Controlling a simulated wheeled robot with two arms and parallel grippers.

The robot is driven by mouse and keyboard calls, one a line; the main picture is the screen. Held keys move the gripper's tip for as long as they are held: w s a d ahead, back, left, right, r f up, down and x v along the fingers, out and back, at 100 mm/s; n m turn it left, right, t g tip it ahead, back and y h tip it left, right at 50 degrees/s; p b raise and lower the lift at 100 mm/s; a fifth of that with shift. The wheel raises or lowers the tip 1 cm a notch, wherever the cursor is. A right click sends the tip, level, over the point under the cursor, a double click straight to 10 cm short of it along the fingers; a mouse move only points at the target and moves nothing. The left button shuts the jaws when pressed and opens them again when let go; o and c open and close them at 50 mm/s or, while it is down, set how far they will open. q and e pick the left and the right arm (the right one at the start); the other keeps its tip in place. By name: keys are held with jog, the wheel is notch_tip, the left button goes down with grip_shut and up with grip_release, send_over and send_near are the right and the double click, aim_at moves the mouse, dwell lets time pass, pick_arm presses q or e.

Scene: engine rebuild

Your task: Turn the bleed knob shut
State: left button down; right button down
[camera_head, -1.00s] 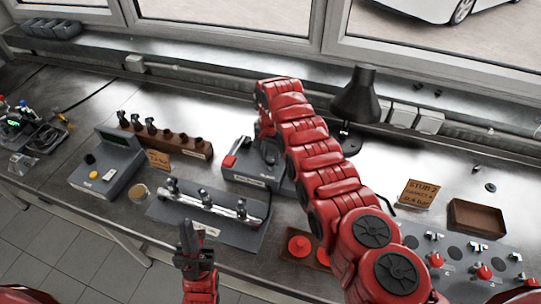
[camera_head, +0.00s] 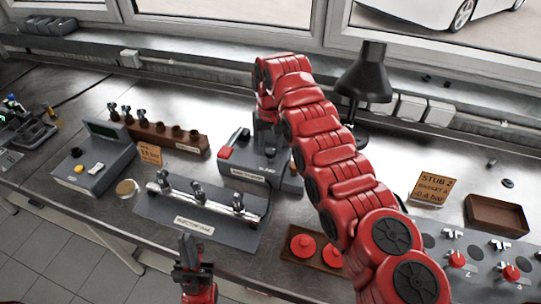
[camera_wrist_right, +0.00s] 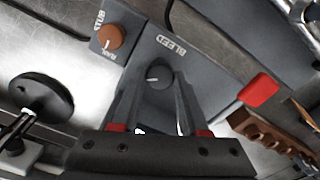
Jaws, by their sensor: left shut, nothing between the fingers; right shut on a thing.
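The bleed knob is a round dark knob (camera_wrist_right: 158,76) with a pale pointer mark. It sits by the BLEED label on a grey box (camera_head: 226,174), seen in both views. My right gripper (camera_wrist_right: 156,88) is shut on the knob, with a finger at each side of it. In the head view my right arm comes down onto the box and hides the knob. My left gripper (camera_head: 187,245) is shut and empty, in front of the injector rail (camera_head: 205,207), away from the box.
A red button (camera_wrist_right: 259,90) is on the same box. An orange STUB knob (camera_wrist_right: 111,37) is beside it. A black lamp (camera_head: 366,85) stands close behind my right arm. A grey console (camera_head: 100,160) and a brown rack (camera_head: 180,140) are to the left.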

jog(key=shift+f+n+b, duration=0.1)
jog(key=shift+n+b, duration=0.5)
jog(key=shift+n, duration=1.3)
jog(key=n, duration=0.3)
jog(key=shift+b, duration=0.3)
jog(key=shift+n, duration=2.1)
jog(key=shift+c, duration=2.1)
grip_release()
